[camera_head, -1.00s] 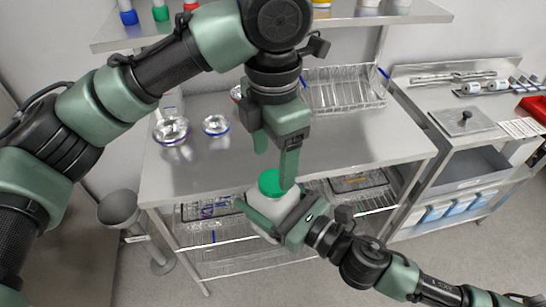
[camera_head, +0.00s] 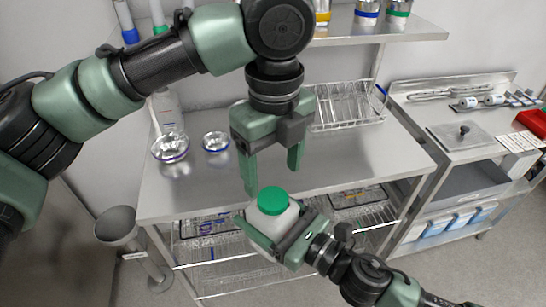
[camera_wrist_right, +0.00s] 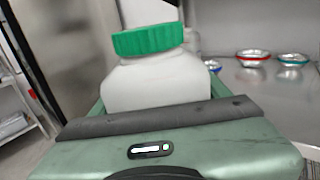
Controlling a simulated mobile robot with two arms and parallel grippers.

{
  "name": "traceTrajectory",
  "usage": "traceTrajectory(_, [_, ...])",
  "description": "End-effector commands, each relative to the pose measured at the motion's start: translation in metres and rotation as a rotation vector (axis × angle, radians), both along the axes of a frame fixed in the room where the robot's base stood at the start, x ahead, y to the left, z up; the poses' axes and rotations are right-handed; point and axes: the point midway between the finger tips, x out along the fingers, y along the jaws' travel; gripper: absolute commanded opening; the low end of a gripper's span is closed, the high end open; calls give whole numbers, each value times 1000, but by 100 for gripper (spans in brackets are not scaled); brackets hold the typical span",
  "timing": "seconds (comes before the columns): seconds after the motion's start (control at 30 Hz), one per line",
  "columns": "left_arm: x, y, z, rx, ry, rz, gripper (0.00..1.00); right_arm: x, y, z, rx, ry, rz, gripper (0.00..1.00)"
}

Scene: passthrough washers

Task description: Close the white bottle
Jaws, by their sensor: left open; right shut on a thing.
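The white bottle (camera_head: 272,222) is upright in my right gripper (camera_head: 277,237), in front of the table edge. Its green cap (camera_head: 273,200) sits on top of the neck. In the right wrist view the white bottle (camera_wrist_right: 155,87) stands between the fingers with the green cap (camera_wrist_right: 148,39) over its neck; whether the cap is fully tight cannot be told. My left gripper (camera_head: 272,175) points down just above the cap. Its fingers are spread wide and empty, apart from the cap.
A lidded steel unit (camera_head: 465,138) stands at the right. A grey funnel-like bin (camera_head: 117,224) stands at the left.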

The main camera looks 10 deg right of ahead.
Motion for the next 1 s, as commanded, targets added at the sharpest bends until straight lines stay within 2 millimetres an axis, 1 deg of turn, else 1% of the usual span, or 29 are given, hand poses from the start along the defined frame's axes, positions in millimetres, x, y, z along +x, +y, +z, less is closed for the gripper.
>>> traceTrajectory(0.03, [0,0,2,1,-3,104,69,0,0,0,1,-1,0,0])
traceTrajectory(0.1, [0,0,3,-1,-3,257,69,0,0,0,1,-1,0,0])
traceTrajectory(0.6, [1,0,13,-6,-8,1354,69,0,0,0,1,-1,0,0])
traceTrajectory(0.7, [1,0,15,-6,-10,1547,69,0,0,0,1,-1,0,0])
traceTrajectory(0.83, [1,0,16,-7,-8,1739,69,0,0,0,1,-1,0,0])
traceTrajectory(1.0, [1,0,18,-8,-7,1875,69,0,0,0,1,-1,0,0])
